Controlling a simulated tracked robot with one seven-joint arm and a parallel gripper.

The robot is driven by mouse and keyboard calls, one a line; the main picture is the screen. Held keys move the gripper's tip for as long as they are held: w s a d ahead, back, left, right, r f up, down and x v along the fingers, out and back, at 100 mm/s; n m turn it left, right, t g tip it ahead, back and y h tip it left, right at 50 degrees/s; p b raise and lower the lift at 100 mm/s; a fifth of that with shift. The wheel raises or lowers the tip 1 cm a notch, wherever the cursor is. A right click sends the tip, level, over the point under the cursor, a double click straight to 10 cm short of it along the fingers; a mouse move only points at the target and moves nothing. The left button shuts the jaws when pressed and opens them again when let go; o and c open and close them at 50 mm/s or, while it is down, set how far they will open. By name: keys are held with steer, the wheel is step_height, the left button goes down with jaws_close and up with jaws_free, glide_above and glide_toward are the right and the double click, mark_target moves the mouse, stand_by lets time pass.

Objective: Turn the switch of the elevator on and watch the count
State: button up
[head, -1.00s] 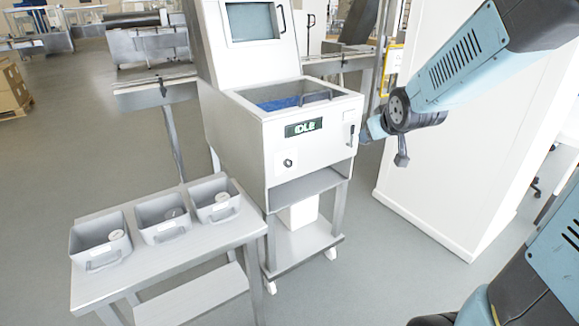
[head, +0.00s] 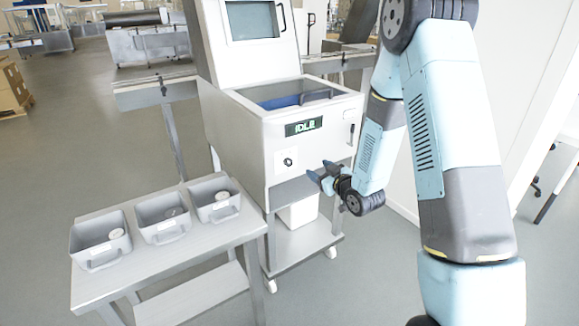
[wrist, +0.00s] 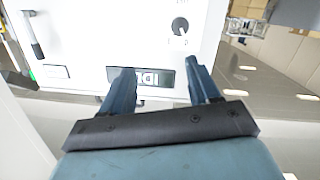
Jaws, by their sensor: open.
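The white elevator machine (head: 235,140) stands in the middle of the head view. Its front panel carries a small round switch knob (head: 288,161) and a dark display (head: 303,127) with green lettering that seems to read IDLE. In the wrist view the knob (wrist: 180,25) sits on the white panel near the top, and the display (wrist: 143,77) is partly hidden behind my fingers. My gripper (head: 318,176) is in front of the panel, to the right of and below the knob and apart from it. Its two fingers (wrist: 160,80) are open with nothing between them.
A metal table (head: 165,245) at the left holds three grey bins (head: 101,240), each with a pale round item. A white container (head: 299,212) stands on the machine's lower shelf. A lever-like handle (wrist: 35,38) is on the panel, on the far side from the knob.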

steer(key=y, duration=0.2)
glide_toward(290, 164)
steer(key=shift+t, duration=0.4)
steer(key=x, duration=0.9)
steer(key=shift+s+a+f, duration=0.1)
steer(key=shift+a+f, duration=0.1)
steer(key=shift+c, duration=0.4)
